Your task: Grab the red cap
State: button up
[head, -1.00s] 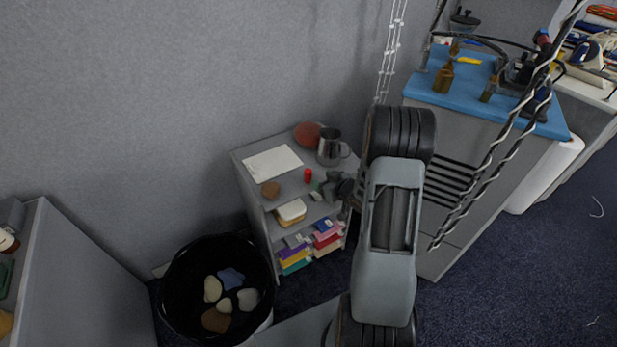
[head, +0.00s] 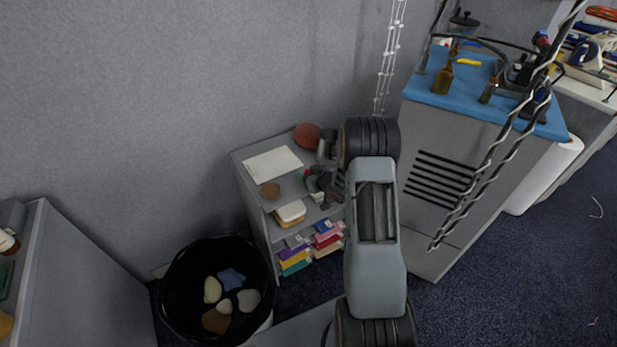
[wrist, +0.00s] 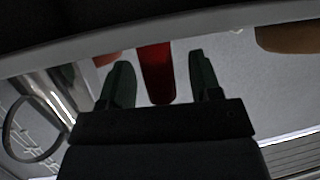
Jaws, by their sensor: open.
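The red cap (wrist: 156,78) shows in the wrist view, standing between the two dark green fingers of my gripper (wrist: 161,66). The fingers are apart, with a gap visible on each side of the cap. In the head view my gripper (head: 313,182) is over the top of the small grey shelf unit (head: 251,182), and it hides the cap there.
A metal mug (wrist: 40,110) stands close on the left in the wrist view. A black bin (head: 180,270) stands in front.

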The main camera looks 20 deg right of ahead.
jog(key=shift+c, duration=0.4)
jog(key=c, duration=0.9)
jog(key=shift+r, duration=0.1)
